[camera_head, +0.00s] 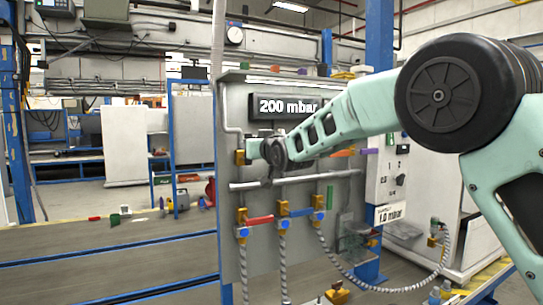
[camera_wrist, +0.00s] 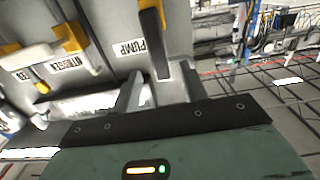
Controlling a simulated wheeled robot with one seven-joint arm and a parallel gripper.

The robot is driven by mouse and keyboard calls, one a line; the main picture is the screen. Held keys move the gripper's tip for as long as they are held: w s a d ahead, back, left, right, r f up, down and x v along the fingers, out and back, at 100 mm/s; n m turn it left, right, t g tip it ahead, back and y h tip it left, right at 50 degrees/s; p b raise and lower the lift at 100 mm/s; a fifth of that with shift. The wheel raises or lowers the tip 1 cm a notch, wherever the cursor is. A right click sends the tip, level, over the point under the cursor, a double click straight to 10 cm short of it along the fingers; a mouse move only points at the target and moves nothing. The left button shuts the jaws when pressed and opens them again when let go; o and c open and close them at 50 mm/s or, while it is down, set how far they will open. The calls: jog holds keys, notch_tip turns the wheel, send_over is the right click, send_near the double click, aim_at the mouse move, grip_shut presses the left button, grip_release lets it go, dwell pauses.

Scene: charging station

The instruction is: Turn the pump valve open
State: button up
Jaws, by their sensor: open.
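The pump valve shows in the wrist view as a yellow body with a long dark handle (camera_wrist: 160,50), beside a white PUMP label (camera_wrist: 128,48) on the grey panel. My gripper (camera_wrist: 161,88) is open in the wrist view. The lower end of the dark handle appears between its two fingers; whether either finger touches it I cannot tell. In the head view my gripper (camera_head: 262,149) is at the upper left of the panel (camera_head: 235,190), close to a yellow fitting (camera_head: 240,157). My wrist partly hides that area.
More yellow valves (camera_wrist: 72,36) with labels line the panel at left in the wrist view. In the head view, a red-handled valve (camera_head: 260,219) and grey hoses (camera_head: 283,260) are lower. A display (camera_head: 285,107) reads 200 mbar.

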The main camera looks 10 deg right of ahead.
jog(key=b+v, duration=0.2)
jog(key=v, duration=1)
jog(key=shift+b, duration=0.4)
jog(key=s+a+f+n+g+p, duration=0.3)
jog(key=s+f+g, duration=0.7)
jog(key=s+f, duration=0.85)
jog(key=s+d+f+g+h+p, duration=0.1)
jog(key=s+d+f+g+h, duration=0.1)
jog(key=s, duration=1)
jog(key=s+d+f+g+h, duration=0.3)
jog(key=s+d+f+g, duration=0.1)
jog(key=s, duration=0.8)
jog(key=shift+s+d+f+n+g+p, duration=0.35)
jog(key=shift+d+f+n+g, duration=0.1)
jog(key=shift+g, duration=0.15)
